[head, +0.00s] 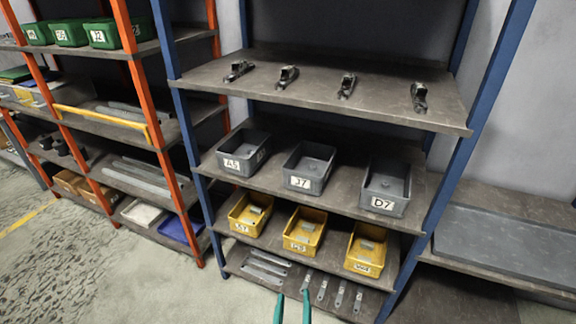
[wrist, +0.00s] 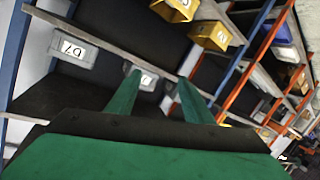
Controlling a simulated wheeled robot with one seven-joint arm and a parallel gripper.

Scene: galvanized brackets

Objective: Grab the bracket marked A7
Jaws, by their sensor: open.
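Several galvanized brackets lie on the bottom shelf of the blue-post rack in the head view. The right-hand ones, such as this bracket (head: 322,290), stand apart in a row with small pale tags; the left ones (head: 264,267) lie sideways, close together. The tags are too small to read, so I cannot tell which bracket is A7. My gripper (head: 292,297) shows its two green fingers at the bottom edge of the head view, in front of that shelf in the picture. The fingers are apart and empty; the wrist view also shows my gripper (wrist: 159,78). No bracket is clear there.
Above are yellow bins (head: 304,231), then grey bins marked J7 (head: 309,168) and D7 (head: 385,187), then dark clamp-like parts (head: 347,86). An orange-post rack (head: 133,75) stands left. A low grey bench (head: 505,245) stands right. Floor at lower left is clear.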

